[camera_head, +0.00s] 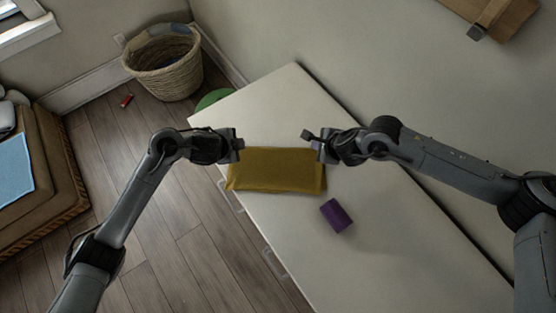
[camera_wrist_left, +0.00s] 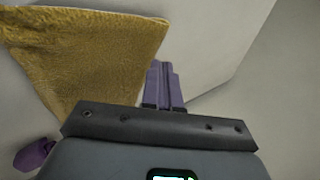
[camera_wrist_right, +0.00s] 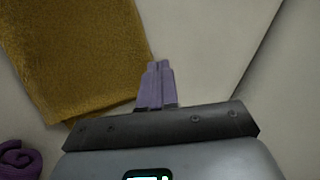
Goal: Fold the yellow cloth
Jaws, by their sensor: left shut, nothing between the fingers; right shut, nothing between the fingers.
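The yellow cloth (camera_head: 276,170) lies on the white table top as a rectangle, wider than deep, with what look like layered edges at its front. My left gripper (camera_head: 241,145) is at the cloth's back left corner, shut and empty. My right gripper (camera_head: 310,137) is at the back right corner, shut and empty. In the left wrist view the cloth (camera_wrist_left: 85,50) is beside the closed purple fingers (camera_wrist_left: 162,80). In the right wrist view the cloth (camera_wrist_right: 75,50) is left of the closed fingers (camera_wrist_right: 156,80). I cannot tell whether either gripper touches the cloth.
A purple rolled cloth (camera_head: 336,215) lies in front of the yellow cloth's right end. The white table (camera_head: 400,270) is clear towards the front right. A wicker basket (camera_head: 165,68) and a small red object (camera_head: 127,101) are on the wooden floor at the left.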

